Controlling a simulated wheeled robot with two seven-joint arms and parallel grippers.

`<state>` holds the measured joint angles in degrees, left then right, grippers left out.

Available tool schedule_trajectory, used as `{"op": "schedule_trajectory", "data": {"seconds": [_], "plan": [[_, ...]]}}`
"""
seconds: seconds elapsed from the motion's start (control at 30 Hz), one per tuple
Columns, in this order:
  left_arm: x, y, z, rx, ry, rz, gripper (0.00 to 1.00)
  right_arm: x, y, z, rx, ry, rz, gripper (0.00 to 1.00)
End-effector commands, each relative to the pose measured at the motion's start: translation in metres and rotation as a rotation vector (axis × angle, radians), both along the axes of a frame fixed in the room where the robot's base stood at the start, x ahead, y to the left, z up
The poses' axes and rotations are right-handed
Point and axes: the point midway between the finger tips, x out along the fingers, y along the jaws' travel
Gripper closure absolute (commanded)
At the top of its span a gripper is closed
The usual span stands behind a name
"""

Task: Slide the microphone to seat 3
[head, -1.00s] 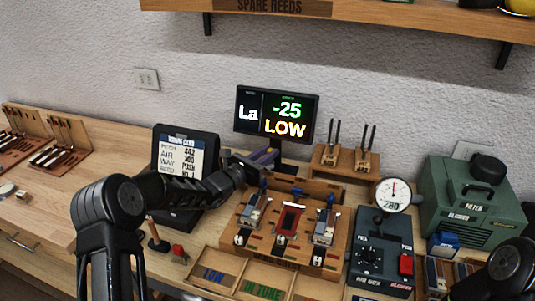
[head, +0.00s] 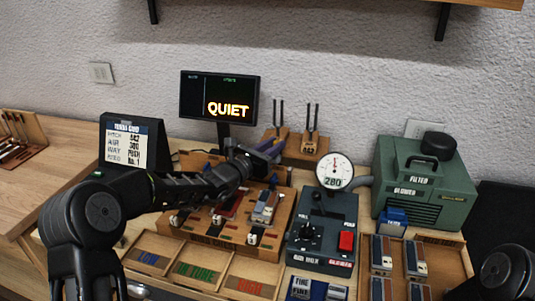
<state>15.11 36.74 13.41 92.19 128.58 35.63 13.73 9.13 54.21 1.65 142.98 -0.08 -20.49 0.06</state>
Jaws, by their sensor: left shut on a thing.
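The wooden reed block (head: 262,246) carries a row of three seats. The right-hand seat, seat 3 (head: 265,208), holds a grey-and-brown reed piece. The middle seat (head: 225,207) has a red piece, and my arm partly covers the left one. My left gripper (head: 268,151) is behind the block, roughly in line with seat 3. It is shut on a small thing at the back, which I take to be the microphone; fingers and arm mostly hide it. The monitor (head: 219,97) reads QUIET. My right gripper is out of view.
Tuning forks (head: 310,128) stand close behind my left gripper. A dial gauge (head: 334,171) and the dark air box (head: 322,232) are right of the block, a green blower (head: 425,185) beyond. Sorting trays (head: 200,272) lie in front, a sign (head: 133,141) at left.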

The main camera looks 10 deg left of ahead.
Motion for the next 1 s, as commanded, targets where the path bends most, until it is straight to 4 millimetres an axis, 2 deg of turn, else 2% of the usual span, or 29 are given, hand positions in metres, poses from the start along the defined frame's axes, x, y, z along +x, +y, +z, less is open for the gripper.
{"op": "schedule_trajectory", "data": {"seconds": [0.1, 0.5, 0.53, 0.8, 1.0], "plan": [[-0.0005, -0.0050, -0.0021, 0.000, 0.000, 0.000, 1.00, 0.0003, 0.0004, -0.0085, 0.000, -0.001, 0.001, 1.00], [-0.0011, -0.0096, 0.0000, -0.001, 0.002, -0.004, 1.00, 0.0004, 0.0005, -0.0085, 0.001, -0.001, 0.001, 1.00], [-0.0011, -0.0097, 0.0000, -0.001, 0.002, -0.004, 0.77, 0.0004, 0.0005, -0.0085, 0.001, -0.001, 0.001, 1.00], [-0.0008, -0.0085, 0.0002, -0.001, 0.000, -0.002, 0.57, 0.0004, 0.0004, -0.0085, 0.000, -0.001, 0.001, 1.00], [-0.0005, -0.0072, 0.0003, -0.001, 0.000, 0.000, 0.57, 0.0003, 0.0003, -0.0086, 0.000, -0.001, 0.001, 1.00]]}}
